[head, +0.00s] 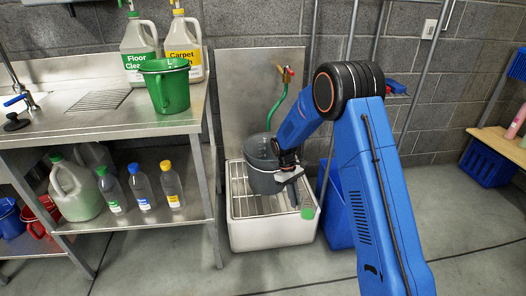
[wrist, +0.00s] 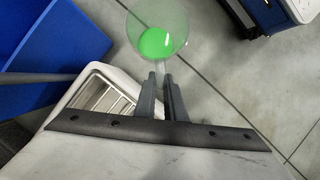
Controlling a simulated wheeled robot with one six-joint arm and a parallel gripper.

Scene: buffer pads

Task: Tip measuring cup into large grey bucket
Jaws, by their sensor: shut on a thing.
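The measuring cup (wrist: 135,30) is clear and holds bright green liquid, seen from above in the wrist view. My gripper (wrist: 161,75) is shut on its handle. In the head view, the green of the cup (head: 308,212) shows below my gripper (head: 297,185), near the front right corner of the white floor sink. The cup looks about upright and apart from the bucket. The large grey bucket (head: 262,180) stands on the sink's grate, behind and left of the cup. My wrist hides part of its right side. The bucket is not seen in the wrist view.
The white floor sink (head: 265,235) has a metal back panel and a green hose (head: 277,108). A blue bin (head: 338,215) stands close to its right. Floor in front is clear.

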